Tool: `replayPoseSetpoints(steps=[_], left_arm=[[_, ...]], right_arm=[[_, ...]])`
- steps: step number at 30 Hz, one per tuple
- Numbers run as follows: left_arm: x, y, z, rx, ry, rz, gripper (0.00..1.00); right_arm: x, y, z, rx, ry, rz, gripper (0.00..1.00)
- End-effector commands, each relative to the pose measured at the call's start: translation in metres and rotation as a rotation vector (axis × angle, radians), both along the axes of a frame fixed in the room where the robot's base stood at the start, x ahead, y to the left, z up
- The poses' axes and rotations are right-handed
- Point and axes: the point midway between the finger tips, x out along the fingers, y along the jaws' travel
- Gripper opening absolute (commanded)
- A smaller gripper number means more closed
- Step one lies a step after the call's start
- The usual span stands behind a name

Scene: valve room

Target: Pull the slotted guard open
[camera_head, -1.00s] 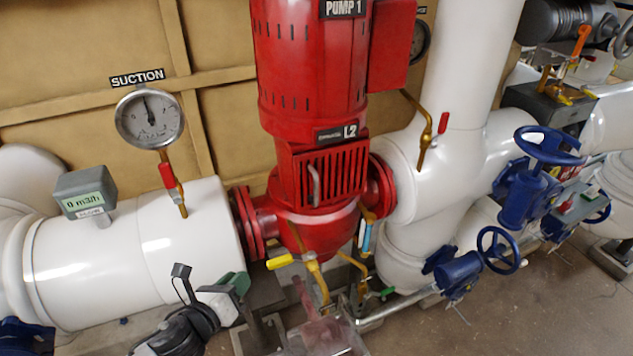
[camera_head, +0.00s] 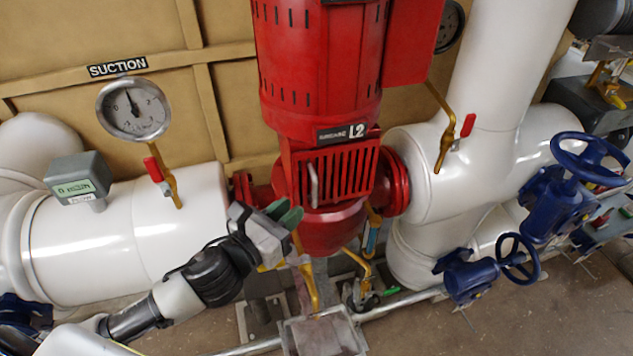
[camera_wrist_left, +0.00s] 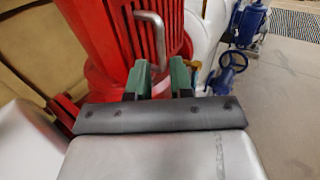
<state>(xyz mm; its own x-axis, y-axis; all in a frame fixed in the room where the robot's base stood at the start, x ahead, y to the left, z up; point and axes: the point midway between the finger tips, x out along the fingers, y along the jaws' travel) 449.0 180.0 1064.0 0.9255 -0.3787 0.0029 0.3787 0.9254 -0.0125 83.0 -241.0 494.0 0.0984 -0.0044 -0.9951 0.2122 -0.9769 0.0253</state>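The red slotted guard (camera_head: 340,175) is on the front of the red pump, below the L2 label. It looks shut against the pump. Its grey bar handle (camera_head: 314,186) is upright on the guard's left side. My left gripper (camera_head: 286,213) is just below and left of the handle, its green fingertips pointing at the guard. In the left wrist view the gripper (camera_wrist_left: 163,82) is open, with a gap between the two green fingers. My right gripper is not in view.
A yellow valve lever and pipe (camera_head: 307,280) are below the pump. White pipes flank it, with a suction gauge (camera_head: 133,108) at left and blue handwheels (camera_head: 518,258) at right. A red-handled lever (camera_head: 455,140) is right of the guard.

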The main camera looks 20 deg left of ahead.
Motion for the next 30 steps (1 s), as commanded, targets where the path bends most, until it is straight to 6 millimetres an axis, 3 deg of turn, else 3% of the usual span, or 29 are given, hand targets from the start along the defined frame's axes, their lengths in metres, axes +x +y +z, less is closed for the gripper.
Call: replayPoseSetpoints(steps=[5,12,24,28,30], left_arm=[[0.034,-0.013,0.004,-0.003,-0.001,0.003,0.21],[0.063,-0.025,0.002,-0.001,0.0,0.002,0.21],[0.07,-0.028,0.0,-0.001,0.002,0.001,0.21],[0.07,-0.028,0.0,-0.001,0.001,0.001,0.01],[0.069,-0.028,0.0,-0.001,0.001,0.001,0.0]], right_arm=[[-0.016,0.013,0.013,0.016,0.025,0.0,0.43],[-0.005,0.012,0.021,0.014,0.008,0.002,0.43],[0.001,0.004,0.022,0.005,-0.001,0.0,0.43],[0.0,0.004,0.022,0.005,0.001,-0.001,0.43],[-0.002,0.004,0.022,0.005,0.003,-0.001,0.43]])
